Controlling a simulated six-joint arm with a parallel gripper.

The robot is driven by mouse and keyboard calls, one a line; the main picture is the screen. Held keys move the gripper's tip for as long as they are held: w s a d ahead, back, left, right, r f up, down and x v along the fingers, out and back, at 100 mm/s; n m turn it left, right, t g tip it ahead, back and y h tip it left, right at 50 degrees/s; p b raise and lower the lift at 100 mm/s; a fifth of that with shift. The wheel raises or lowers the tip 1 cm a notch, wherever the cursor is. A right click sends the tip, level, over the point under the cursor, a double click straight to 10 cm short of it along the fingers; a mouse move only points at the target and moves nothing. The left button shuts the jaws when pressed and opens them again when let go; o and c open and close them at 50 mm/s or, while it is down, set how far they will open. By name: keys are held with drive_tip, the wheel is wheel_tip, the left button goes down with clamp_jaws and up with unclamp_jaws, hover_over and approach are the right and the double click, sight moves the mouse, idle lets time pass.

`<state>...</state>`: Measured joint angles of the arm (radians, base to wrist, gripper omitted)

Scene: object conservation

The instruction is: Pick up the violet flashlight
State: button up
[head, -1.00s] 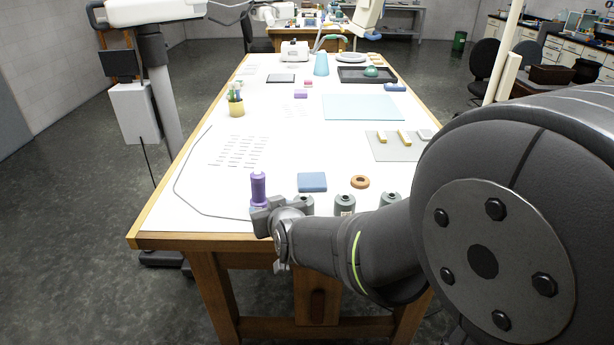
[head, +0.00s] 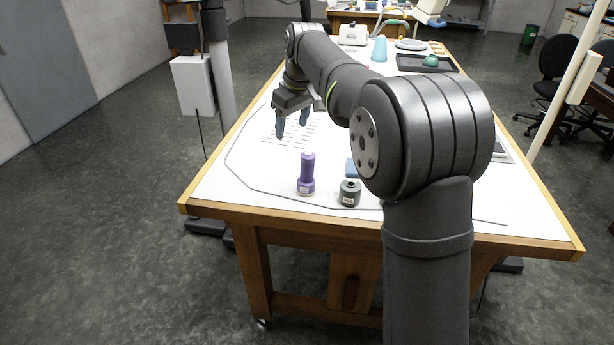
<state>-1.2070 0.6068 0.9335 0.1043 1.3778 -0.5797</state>
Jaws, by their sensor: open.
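The violet flashlight (head: 307,175) stands upright on the white tabletop near the front edge, with a small pale label low on its side. My gripper (head: 291,129) is farther back and a little left of it. Its two dark blue-grey fingers point down, apart, with nothing between them. They are over the area of small thin marks or pieces on the tabletop, clear of the flashlight. How high the fingertips are above the surface is hard to tell.
A grey canister (head: 349,193) stands close to the right of the flashlight. A blue block (head: 350,167) is partly hidden behind my arm. A thin grey cord (head: 226,160) curves around the left and front.

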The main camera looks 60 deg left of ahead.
drive_tip(key=w+d+r+h, duration=0.2)
drive_tip(key=w+r+h, duration=0.1)
drive_tip(key=w+r, duration=0.1)
approach(308, 165)
drive_tip(key=shift+n+g, duration=0.3)
drive_tip(key=f, duration=0.1)
drive_tip(key=w+f, duration=0.1)
drive_tip(key=f, duration=0.3)
drive_tip(key=shift+w+a+f, duration=0.15)
drive_tip(key=shift+w+a, duration=0.05)
drive_tip(key=shift+a, duration=0.2)
drive_tip(key=shift+s+a+f, duration=0.15)
drive_tip(key=shift+f, duration=1.4)
drive_tip(key=shift+s+a+f, duration=0.1)
drive_tip(key=shift+s+f, duration=0.05)
drive_tip(key=shift+f, duration=1.45)
drive_tip(key=c, duration=1.2)
drive_tip(key=shift+o, duration=0.2)
drive_tip(key=shift+r, duration=0.15)
